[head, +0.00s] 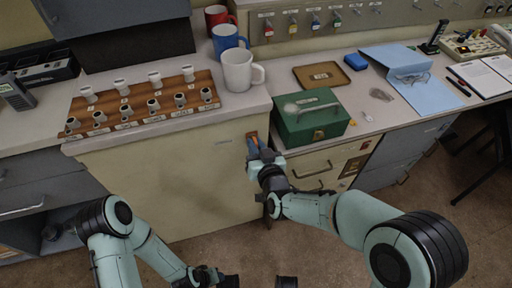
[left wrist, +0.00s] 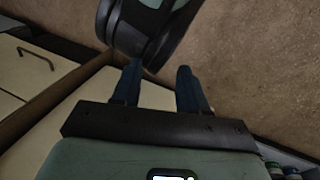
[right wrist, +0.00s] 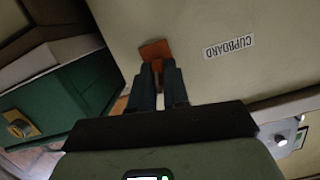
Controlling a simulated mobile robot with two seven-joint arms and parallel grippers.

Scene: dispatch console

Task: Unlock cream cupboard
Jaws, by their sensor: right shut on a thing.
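The cream cupboard (head: 165,185) stands under the left worktop, its front flat and closed. Its CUPBOARD label (right wrist: 229,46) shows upside down in the right wrist view. A small orange-brown plate (right wrist: 154,50) is on the front near its right edge. My right gripper (head: 253,146) is at this plate, pointing at the cupboard front. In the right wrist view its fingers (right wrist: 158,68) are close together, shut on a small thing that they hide. I cannot tell how far that thing goes into the plate. My left gripper (left wrist: 158,72) is open and empty, low over the floor.
A green box (head: 312,118) stands on the worktop just right of my right gripper. Mugs (head: 238,72) and a wooden rack of stamps (head: 140,103) stand above the cupboard. Coloured key tags (head: 315,22) hang on the back panel. Floor before the cupboard is free.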

